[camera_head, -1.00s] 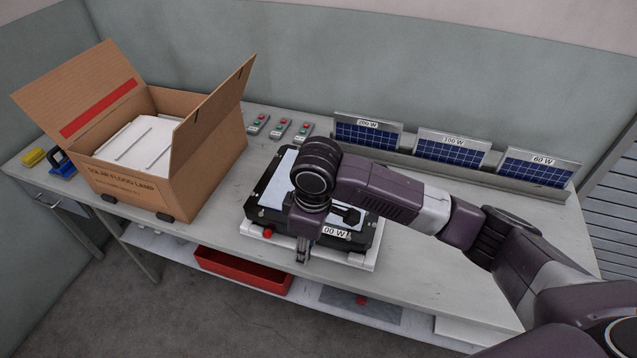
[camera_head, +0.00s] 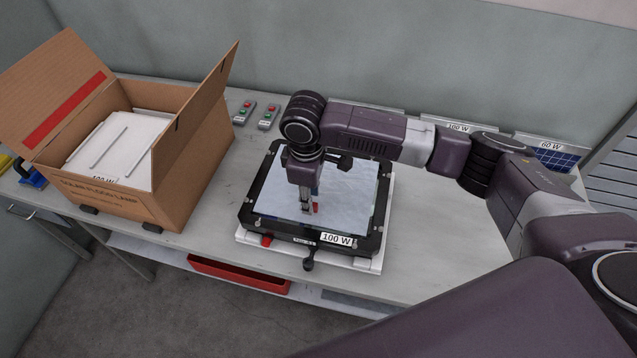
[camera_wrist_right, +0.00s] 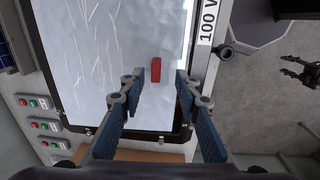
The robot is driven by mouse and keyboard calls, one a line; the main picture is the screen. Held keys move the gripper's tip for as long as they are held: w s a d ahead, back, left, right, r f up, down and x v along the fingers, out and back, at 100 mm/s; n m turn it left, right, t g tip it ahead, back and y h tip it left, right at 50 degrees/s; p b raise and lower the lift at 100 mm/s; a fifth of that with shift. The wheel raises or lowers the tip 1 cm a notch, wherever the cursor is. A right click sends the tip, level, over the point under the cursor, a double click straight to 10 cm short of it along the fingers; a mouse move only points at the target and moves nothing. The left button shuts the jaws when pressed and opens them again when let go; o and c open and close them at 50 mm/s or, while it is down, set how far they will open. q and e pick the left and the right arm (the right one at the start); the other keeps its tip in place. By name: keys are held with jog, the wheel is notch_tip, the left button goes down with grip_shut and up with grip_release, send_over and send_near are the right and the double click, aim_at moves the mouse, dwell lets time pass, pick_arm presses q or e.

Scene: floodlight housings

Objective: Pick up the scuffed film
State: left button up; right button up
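The scuffed film (camera_head: 345,200) is a pale, scratched sheet on the front of the black floodlight housing (camera_head: 253,215), labelled 100 W. It also shows in the right wrist view (camera_wrist_right: 100,60), with white scratches and a red tab (camera_wrist_right: 156,70) near one edge. My right gripper (camera_head: 308,208) points down over the film. In the right wrist view its fingers (camera_wrist_right: 158,82) are open, one on each side of the red tab, apart from it. A small dark gripper, apparently my left (camera_wrist_right: 298,70), shows over the floor with its fingers apart; the head view does not show it.
An open cardboard box (camera_head: 135,200) with white contents stands left. Small switch boxes (camera_head: 268,117) sit behind the housing. Solar panels (camera_head: 545,153) stand at the back right, partly behind my arm. A red bin (camera_head: 240,273) is on the lower shelf. A dark knob (camera_head: 308,262) projects in front.

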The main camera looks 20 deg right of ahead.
jog(key=f, duration=0.2)
jog(key=shift+w+d+f, duration=0.2)
jog(key=shift+w+f, duration=0.1)
jog(key=shift+f, duration=0.4)
jog(key=shift+c, duration=0.2)
jog(key=c, duration=0.8)
pick_arm(q)
jog(key=shift+w+r, duration=0.3)
jog(key=shift+w, duration=0.2)
jog(key=shift+w+r, duration=0.25)
jog(key=shift+w, duration=0.2)
pick_arm(e)
grip_shut()
